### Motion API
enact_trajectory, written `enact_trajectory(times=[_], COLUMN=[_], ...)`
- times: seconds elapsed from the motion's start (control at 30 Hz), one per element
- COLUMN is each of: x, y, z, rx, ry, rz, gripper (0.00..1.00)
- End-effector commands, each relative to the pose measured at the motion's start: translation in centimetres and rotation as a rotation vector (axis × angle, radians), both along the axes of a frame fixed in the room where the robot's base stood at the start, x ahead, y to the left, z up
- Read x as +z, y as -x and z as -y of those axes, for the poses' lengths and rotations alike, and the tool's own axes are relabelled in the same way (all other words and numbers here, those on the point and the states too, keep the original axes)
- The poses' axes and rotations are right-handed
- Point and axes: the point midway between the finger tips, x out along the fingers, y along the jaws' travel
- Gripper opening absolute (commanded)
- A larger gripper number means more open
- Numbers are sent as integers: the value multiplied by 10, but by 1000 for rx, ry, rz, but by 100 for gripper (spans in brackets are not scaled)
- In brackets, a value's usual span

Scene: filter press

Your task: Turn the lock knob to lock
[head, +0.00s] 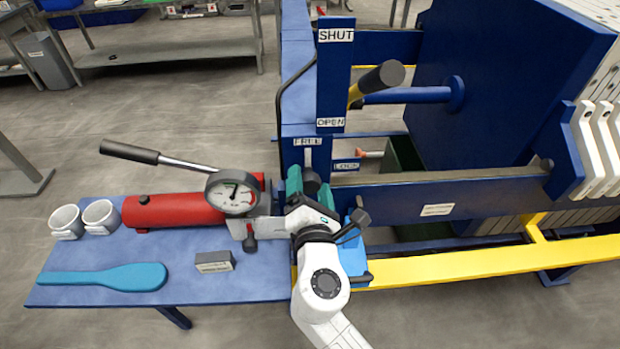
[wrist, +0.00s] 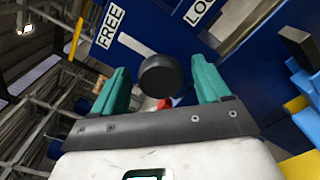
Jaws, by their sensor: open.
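The lock knob (wrist: 160,76) is a dark round knob on the blue press frame, below the FREE label (wrist: 110,26). The LOCK label (wrist: 198,10) is to its right. In the head view the knob (head: 311,179) is partly hidden by my gripper. A white strip (wrist: 136,44) shows between the knob and the FREE label. My gripper (head: 311,190) is open, with its teal fingers on either side of the knob in the wrist view. I cannot tell whether either finger touches it.
A blue table at left holds a red pump (head: 165,210) with a gauge (head: 231,193), white cups (head: 100,216), a blue paddle (head: 110,276) and a small grey block (head: 214,262). A black-ended lever (head: 382,77) sticks out beside the SHUT/OPEN plate (head: 334,65). A yellow rail (head: 470,264) runs at right.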

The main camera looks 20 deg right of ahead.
Motion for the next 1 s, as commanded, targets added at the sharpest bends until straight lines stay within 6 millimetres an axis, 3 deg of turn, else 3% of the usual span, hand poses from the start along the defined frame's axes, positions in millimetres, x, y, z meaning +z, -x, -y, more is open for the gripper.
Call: enact_trajectory(times=[0.43,1.0], x=[0,0], y=[-10,-10], z=[4,4], rx=[-1,-1], ry=[-1,-1], rz=[0,0], gripper=[76,21])
